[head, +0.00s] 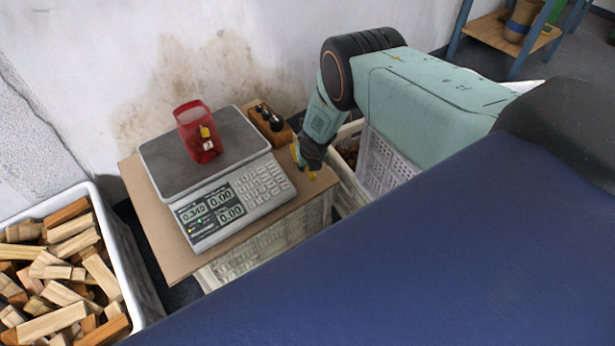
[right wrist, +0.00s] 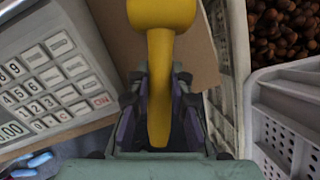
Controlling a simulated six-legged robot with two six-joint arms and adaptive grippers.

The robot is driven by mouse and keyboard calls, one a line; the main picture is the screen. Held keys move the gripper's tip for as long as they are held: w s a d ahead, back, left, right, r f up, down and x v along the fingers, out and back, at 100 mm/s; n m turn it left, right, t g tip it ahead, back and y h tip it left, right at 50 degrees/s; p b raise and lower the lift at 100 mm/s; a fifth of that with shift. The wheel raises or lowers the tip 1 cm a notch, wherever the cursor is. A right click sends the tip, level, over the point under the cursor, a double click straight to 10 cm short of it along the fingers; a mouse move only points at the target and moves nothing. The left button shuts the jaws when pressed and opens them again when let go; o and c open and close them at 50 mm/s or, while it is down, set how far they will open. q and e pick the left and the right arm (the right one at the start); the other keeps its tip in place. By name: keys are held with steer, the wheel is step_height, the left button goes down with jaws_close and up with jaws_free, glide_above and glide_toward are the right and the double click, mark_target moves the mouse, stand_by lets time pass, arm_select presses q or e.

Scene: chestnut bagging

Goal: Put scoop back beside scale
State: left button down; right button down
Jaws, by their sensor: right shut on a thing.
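My right gripper (head: 306,166) is at the right edge of the board, just right of the scale. In the right wrist view, the gripper (right wrist: 160,105) is shut on the handle of a yellow scoop (right wrist: 161,55); the scoop's wider part is cut off by the top edge. In the head view only small yellow bits show around the fingers. The grey scale (head: 236,196) stands on the board with its display lit; its keypad also shows in the right wrist view (right wrist: 45,85). I cannot tell whether the scoop touches the board. My left gripper is out of view.
A red bag (head: 197,135) stands on the scale's plate. A wooden block of weights (head: 268,125) sits behind the scale. The brown board (head: 150,232) has a narrow free strip at the right. Chestnuts (right wrist: 285,28) and white crates (right wrist: 290,110) lie to the right. Firewood fills a white bin (head: 125,255) at left.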

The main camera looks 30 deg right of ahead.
steer(key=shift+f+b, duration=1.6)
steer(key=shift+f, duration=0.25)
steer(key=c, duration=1.2)
jaws_free()
steer(key=p+v, duration=0.2)
steer(key=p, duration=0.2)
steer(key=shift+r, duration=0.2)
steer(key=p+v, duration=0.9)
steer(key=p, duration=0.7)
steer(key=shift+s+a+r+p, duration=0.1)
steer(key=shift+s+r+p, duration=0.2)
steer(key=shift+p, duration=0.1)
